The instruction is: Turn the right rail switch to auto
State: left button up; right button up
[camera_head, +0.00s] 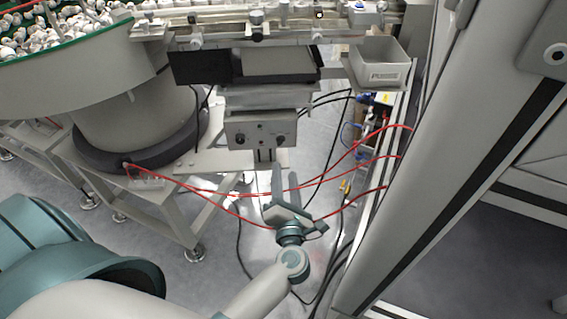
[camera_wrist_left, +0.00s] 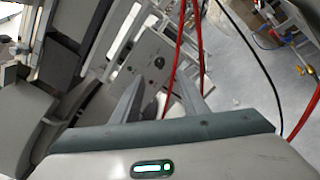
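The switch box (camera_head: 261,130) is a grey panel under the feeder rail. It has a dark knob on its left side (camera_head: 239,138) and another on its right side, the right switch (camera_head: 281,140). Their settings are too small to read. My left gripper (camera_head: 287,184) is below the right part of the box, apart from it, its fingers pointing up toward it. In the left wrist view the two fingers (camera_wrist_left: 160,98) are spread with nothing between them. The box face (camera_wrist_left: 147,55) shows beyond them with a dark knob (camera_wrist_left: 160,62). My right gripper is not in view.
Red cables (camera_head: 222,191) run across near my left gripper. A grey bin (camera_head: 378,72) sits right of the rail. A round bowl feeder (camera_head: 95,95) stands at the left, and a thick frame post (camera_head: 425,150) rises at the right.

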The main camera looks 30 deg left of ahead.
pick_arm(q)
jog(key=b+v, duration=0.1)
jog(key=v, duration=0.6)
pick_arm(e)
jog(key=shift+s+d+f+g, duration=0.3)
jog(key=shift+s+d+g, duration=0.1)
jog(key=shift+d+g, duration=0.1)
